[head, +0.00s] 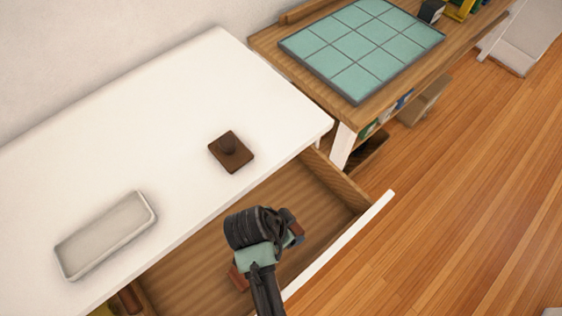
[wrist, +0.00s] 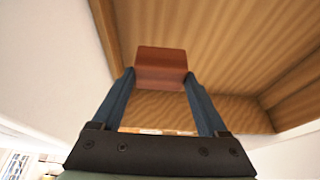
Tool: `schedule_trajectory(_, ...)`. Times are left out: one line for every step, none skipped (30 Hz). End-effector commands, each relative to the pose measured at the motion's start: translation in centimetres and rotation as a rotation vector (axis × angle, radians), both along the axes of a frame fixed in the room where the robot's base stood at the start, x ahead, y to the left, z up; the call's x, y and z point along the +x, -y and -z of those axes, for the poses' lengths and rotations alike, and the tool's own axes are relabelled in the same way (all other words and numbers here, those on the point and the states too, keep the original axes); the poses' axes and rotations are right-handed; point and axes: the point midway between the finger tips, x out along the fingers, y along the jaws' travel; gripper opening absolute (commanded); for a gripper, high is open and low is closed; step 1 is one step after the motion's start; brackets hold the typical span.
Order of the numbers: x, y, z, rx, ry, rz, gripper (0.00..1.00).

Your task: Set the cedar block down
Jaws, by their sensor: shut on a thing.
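The cedar block (wrist: 160,68) is a reddish-brown block between the two fingertips in the wrist view. My gripper (wrist: 160,76) is shut on it, one blue-grey finger at each side. In the head view my gripper (head: 293,235) is over the open wooden drawer (head: 300,192) of the white desk, and a small reddish part of the block (head: 298,229) shows beside it. The gap between the block and the drawer floor cannot be told. Another reddish-brown piece (head: 237,278) shows in the drawer left of my arm, partly hidden.
A wooden bench (head: 275,50) with a green tiled mat (head: 360,45) stands at the right. The drawer's far right part is bare.

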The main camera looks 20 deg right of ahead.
Motion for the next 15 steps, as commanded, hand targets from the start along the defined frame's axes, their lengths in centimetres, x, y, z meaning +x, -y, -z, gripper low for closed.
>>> schedule_trajectory(-0.1, 0.0, 1.2, 0.0, -0.005, 0.001, 0.23)
schedule_trajectory(-0.1, 0.0, 1.7, 0.0, -0.005, 0.0, 0.23)
schedule_trajectory(-0.1, 0.0, 2.4, 0.0, -0.004, -0.001, 0.23)
schedule_trajectory(-0.1, 0.0, 2.8, 0.0, -0.003, 0.0, 0.23)
schedule_trajectory(0.0, 0.0, 3.1, 0.0, -0.002, 0.0, 0.23)
schedule_trajectory(0.0, 0.0, 3.4, 0.0, -0.001, 0.0, 0.23)
schedule_trajectory(0.0, 0.0, 3.6, 0.0, -0.001, 0.0, 0.23)
schedule_trajectory(0.0, 0.0, 3.9, 0.0, -0.001, 0.0, 0.23)
schedule_trajectory(0.0, 0.0, 4.3, 0.0, -0.001, 0.0, 0.23)
schedule_trajectory(0.0, 0.0, 4.7, -0.001, -0.002, 0.0, 0.23)
schedule_trajectory(-0.1, 0.0, 5.2, 0.0, -0.002, 0.0, 0.23)
schedule_trajectory(0.0, 0.0, 5.8, -0.001, -0.002, 0.0, 0.23)
schedule_trajectory(0.0, 0.0, 6.3, -0.001, -0.002, 0.001, 0.23)
schedule_trajectory(0.0, 0.0, 6.6, 0.0, -0.001, 0.0, 0.23)
schedule_trajectory(0.0, 0.0, 7.1, 0.0, -0.001, 0.0, 0.23)
